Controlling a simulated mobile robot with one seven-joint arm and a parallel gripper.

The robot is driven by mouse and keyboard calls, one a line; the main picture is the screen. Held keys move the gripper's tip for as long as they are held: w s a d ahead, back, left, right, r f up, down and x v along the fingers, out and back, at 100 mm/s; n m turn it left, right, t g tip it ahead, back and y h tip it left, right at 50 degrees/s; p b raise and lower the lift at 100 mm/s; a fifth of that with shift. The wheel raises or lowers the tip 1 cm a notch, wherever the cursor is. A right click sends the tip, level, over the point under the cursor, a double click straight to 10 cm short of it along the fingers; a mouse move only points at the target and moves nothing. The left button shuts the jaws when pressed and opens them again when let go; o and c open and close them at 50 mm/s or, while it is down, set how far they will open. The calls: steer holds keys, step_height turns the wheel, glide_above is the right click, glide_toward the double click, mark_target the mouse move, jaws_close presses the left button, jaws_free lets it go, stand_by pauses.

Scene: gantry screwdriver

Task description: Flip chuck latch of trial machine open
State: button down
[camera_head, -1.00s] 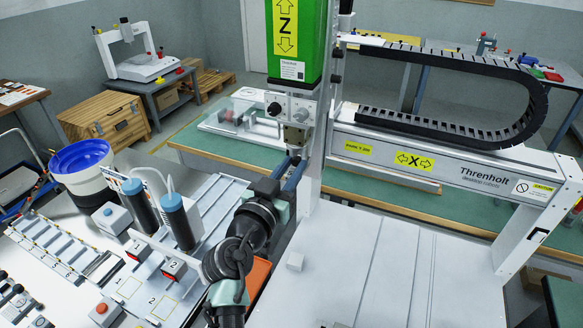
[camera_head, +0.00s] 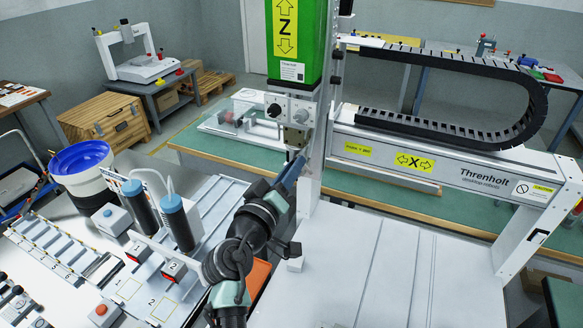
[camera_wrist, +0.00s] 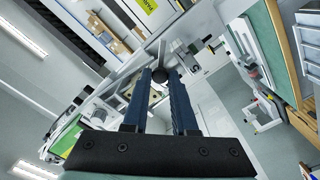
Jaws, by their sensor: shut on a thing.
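The gantry machine has a green Z head (camera_head: 296,45) on a white X beam (camera_head: 455,175). A metal chuck block (camera_head: 297,137) hangs below the head. My gripper (camera_head: 300,160) reaches up from below to just under the chuck; its dark blue fingers are angled up to the right. In the wrist view my gripper (camera_wrist: 160,78) has its fingers closed in around a small dark round knob (camera_wrist: 159,76), which I take for the latch's end. A grey rod (camera_wrist: 162,50) shows beyond it. The fingers hide much of the latch, and its exact angle is unclear.
The plate's right part is clear.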

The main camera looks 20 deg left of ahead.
steer(key=shift+n+p, duration=1.55)
steer(key=shift+n, duration=2.95)
steer(key=c, duration=0.7)
jaws_free()
